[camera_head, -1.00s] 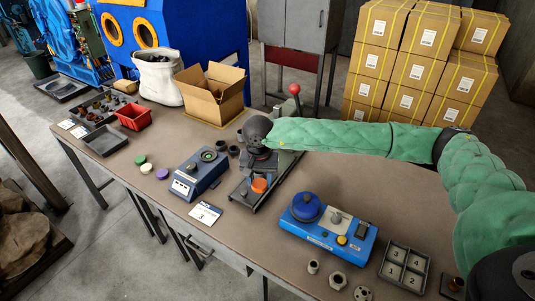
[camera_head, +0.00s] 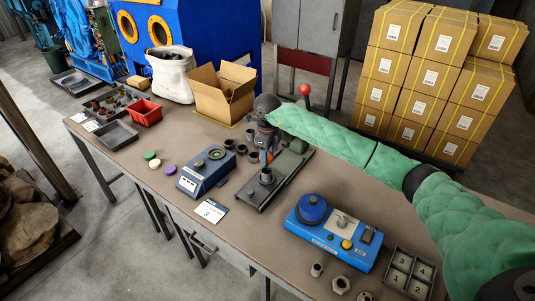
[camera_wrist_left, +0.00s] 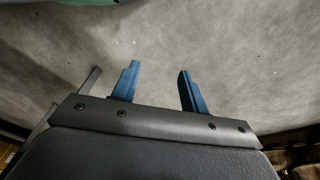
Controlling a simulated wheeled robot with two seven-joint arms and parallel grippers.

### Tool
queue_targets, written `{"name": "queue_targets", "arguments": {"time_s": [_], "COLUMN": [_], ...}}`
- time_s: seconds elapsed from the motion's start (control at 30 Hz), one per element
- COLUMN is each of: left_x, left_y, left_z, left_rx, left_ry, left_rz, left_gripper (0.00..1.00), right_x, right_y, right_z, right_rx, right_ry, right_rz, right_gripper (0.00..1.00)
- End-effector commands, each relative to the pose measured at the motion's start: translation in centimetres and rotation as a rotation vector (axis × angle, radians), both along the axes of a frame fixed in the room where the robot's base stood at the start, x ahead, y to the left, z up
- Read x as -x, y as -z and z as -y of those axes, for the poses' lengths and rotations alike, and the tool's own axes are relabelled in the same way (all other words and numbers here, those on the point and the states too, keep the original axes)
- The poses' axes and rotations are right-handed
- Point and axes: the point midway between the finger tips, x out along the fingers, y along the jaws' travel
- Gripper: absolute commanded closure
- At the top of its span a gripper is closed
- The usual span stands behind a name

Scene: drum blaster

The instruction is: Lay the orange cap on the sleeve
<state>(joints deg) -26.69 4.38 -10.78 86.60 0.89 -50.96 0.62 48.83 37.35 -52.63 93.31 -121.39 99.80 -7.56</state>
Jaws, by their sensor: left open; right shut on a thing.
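The orange cap (camera_head: 266,157) shows in the head view as a small orange patch at my right gripper's fingertips. My right gripper (camera_head: 267,148) is shut on it and partly hides it. A dark upright sleeve (camera_head: 266,176) stands on the grey fixture plate (camera_head: 252,195), just below the cap in the picture. The cap looks apart from the sleeve, but I cannot tell whether it is above or behind it. My left gripper (camera_wrist_left: 158,70) is open and empty in the left wrist view, over bare grey floor. It is not seen in the head view.
A blue device with a dial (camera_head: 203,170) stands left of the fixture. A larger blue device with a round blue knob (camera_head: 330,232) stands to its right. Dark cups (camera_head: 241,149) sit behind the left device. A compartment tray (camera_head: 408,272) is at the right. An open carton (camera_head: 223,95) stands at the back.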

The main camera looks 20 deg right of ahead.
Motion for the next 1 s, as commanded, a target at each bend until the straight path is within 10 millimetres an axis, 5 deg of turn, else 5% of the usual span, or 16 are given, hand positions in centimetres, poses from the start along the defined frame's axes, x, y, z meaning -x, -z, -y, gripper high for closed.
{"name": "queue_targets", "arguments": {"time_s": [0.63,1.0], "left_x": [0.4,-1.1], "left_y": [-1.0,-3.8], "left_z": [-1.4,0.4], "left_rx": [-0.016,0.005], "left_ry": [0.007,-0.003], "left_rz": [-0.016,-0.019], "left_gripper": [0.56,0.56], "right_x": [-0.1,-0.1], "right_y": [4.1,5.3], "right_z": [0.1,0.1], "right_rx": [0.001,0.001], "right_ry": [0.028,0.027], "right_rz": [-0.001,0.001], "right_gripper": [0.76,0.76]}}
